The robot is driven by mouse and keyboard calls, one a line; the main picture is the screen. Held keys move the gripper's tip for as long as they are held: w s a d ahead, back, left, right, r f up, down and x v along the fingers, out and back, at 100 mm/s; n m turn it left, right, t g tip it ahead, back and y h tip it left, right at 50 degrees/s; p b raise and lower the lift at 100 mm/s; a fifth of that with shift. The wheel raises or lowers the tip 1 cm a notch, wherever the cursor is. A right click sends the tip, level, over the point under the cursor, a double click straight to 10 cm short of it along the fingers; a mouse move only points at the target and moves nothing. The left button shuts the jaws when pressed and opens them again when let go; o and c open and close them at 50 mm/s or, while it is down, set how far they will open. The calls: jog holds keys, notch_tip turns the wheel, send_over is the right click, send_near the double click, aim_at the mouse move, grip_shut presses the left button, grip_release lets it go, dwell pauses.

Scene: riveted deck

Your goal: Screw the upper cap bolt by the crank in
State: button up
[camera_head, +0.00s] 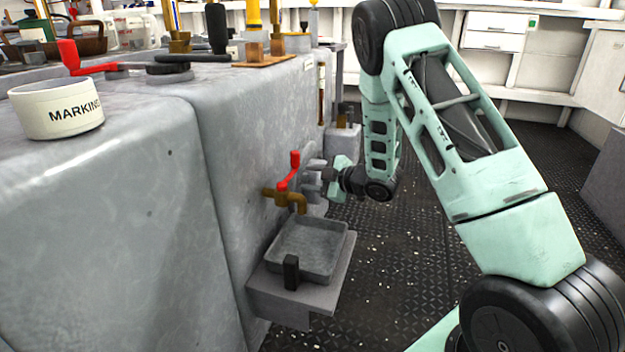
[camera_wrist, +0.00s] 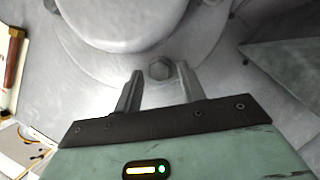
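A grey hex bolt head (camera_wrist: 160,69) sits on the rim of a round grey cap (camera_wrist: 115,45) in the wrist view. My gripper (camera_wrist: 158,82) is open, with its two fingers apart and the bolt head in line with the gap between them, near the fingertips. I cannot tell whether the fingers touch it. In the head view my gripper (camera_head: 311,181) is at the side of the grey machine, beside a brass tap with a red lever (camera_head: 289,172). The bolt cannot be made out there, and I cannot tell which part is the crank.
A grey tray (camera_head: 308,250) on a ledge juts out below the tap. The grey machine body (camera_head: 130,190) fills the left, with a white "MARKING" tub (camera_head: 55,107) and a red-handled lever (camera_head: 75,60) on top. The dark deck (camera_head: 400,270) is open to the right.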

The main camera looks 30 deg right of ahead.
grip_shut()
jog(key=shift+r+p, duration=0.1)
jog(key=shift+p, duration=0.25)
jog(key=p, duration=0.1)
jog(key=m+p, duration=0.1)
jog(key=p, duration=0.1)
jog(key=shift+d+r+g, duration=0.1)
jog(key=shift+r+g, duration=0.15)
jog(key=shift+g, duration=0.05)
jog(key=m+p, duration=0.1)
jog(key=p, duration=0.1)
jog(key=y+p, duration=0.1)
jog(key=p, duration=0.2)
jog(key=shift+d+r+m+g, duration=0.1)
jog(key=shift+r+m+g, duration=0.1)
jog(key=shift+m+g, duration=0.2)
jog(key=m+g+y+p, duration=0.1)
jog(key=m+p, duration=0.1)
jog(key=p, duration=0.3)
jog(key=shift+w+d+f, duration=0.1)
jog(key=p, duration=0.1)
jog(key=m+g+p, duration=0.1)
jog(key=shift+f+m+y+p, duration=0.25)
jog(key=shift+m+y+p, duration=0.05)
jog(key=shift+y, duration=0.1)
jog(key=shift+d+f, duration=0.1)
